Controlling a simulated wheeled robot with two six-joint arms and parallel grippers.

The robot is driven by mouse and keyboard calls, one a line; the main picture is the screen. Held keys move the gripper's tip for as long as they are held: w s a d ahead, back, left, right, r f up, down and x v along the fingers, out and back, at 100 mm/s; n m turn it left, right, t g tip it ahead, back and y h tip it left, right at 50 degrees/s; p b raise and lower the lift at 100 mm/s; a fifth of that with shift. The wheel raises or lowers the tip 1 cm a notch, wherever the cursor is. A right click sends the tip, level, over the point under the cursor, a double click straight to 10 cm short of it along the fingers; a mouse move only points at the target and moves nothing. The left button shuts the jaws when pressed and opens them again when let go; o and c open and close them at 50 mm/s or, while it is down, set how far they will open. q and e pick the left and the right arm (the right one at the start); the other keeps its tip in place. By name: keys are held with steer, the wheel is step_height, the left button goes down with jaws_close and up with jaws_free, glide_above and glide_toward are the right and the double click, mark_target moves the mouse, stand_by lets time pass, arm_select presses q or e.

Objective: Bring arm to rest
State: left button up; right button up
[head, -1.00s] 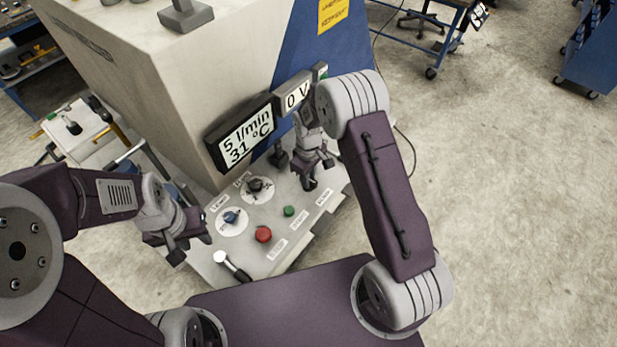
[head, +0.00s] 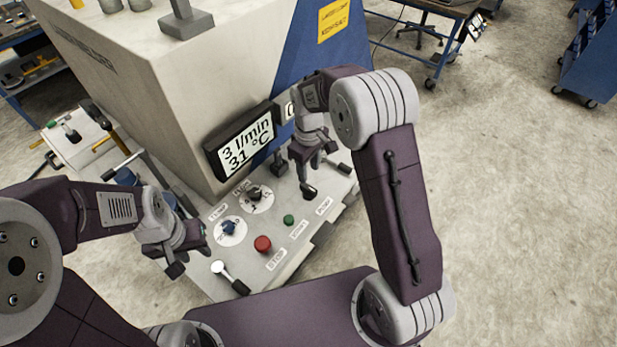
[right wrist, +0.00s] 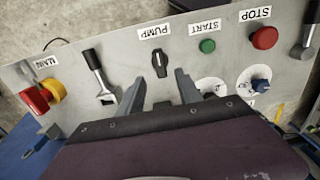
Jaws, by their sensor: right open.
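A grey control panel (head: 215,292) carries a black pump knob (head: 309,191), a green start button (head: 288,220), a red stop button (head: 263,243) and two white dials with a blue knob (head: 229,228) and a black knob (head: 255,193). My right gripper (head: 304,166) is open just above the pump knob; in the right wrist view the knob (right wrist: 160,64) shows between the fingers, apart from them. A black-handled lever (right wrist: 95,62) stands beside it. My left gripper (head: 187,258) is empty and looks open, at the panel's left. No separate microscope arm can be made out.
The display (head: 243,142) reads 3 l/min and 31 °C. Another display is mostly hidden by my right arm. A second lever (head: 229,276) sits at the panel's near left corner. A red and yellow main switch (right wrist: 42,96) is at the panel's end.

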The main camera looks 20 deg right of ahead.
steer(key=shift+d+r, duration=0.1)
stand_by(0.4)
steer(key=s+d+m, duration=0.2)
steer(key=s+m, duration=0.2)
steer(key=s, duration=0.5)
steer(key=s+d+m+t, duration=0.1)
steer(key=s+m, duration=0.3)
steer(key=s, duration=0.4)
steer(key=shift+s+d+r+b, duration=0.2)
steer(key=shift+s+d+b, duration=0.2)
steer(key=shift+d, duration=0.1)
